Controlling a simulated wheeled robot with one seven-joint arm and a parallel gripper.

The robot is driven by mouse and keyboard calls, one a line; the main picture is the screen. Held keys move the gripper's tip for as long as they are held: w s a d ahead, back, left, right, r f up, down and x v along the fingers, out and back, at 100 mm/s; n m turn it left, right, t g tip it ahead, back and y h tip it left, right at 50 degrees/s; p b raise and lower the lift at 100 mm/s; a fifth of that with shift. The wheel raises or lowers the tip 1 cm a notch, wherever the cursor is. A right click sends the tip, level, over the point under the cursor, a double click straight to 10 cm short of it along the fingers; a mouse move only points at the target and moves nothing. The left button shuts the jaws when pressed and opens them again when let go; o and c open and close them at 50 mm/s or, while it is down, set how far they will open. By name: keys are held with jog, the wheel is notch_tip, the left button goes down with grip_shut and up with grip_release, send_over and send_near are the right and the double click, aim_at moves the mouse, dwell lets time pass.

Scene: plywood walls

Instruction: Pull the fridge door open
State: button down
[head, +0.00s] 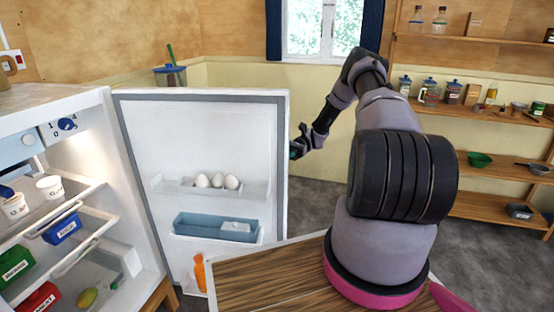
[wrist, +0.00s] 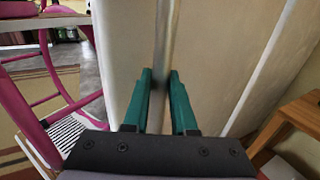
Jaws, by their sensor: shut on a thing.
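The fridge door (head: 212,135) stands wide open in the head view, with its white inner face and egg shelf towards me. The fridge (head: 137,200) is at the left, its lit inside showing. My gripper (head: 296,150) is at the door's free right edge, mostly behind the door. In the wrist view the two green fingers of my gripper (wrist: 161,78) are shut on the upright door handle (wrist: 166,32), against the door's cream outer face.
Door shelves hold eggs (head: 217,181), a blue tray (head: 214,228) and an orange bottle (head: 200,273). Fridge shelves hold tubs and boxes. Wooden wall shelves (head: 490,168) stand at the right. Grey floor (head: 316,205) is clear beyond the door. The wrist view shows a wooden stool (wrist: 290,125) at right.

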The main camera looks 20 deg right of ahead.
jog(key=shift+w+a+r, duration=0.1)
jog(key=shift+a, duration=0.2)
jog(key=c, duration=0.7)
grip_release()
jog(key=shift+a, duration=0.1)
jog(key=shift+c, duration=0.2)
jog(key=v, duration=1.1)
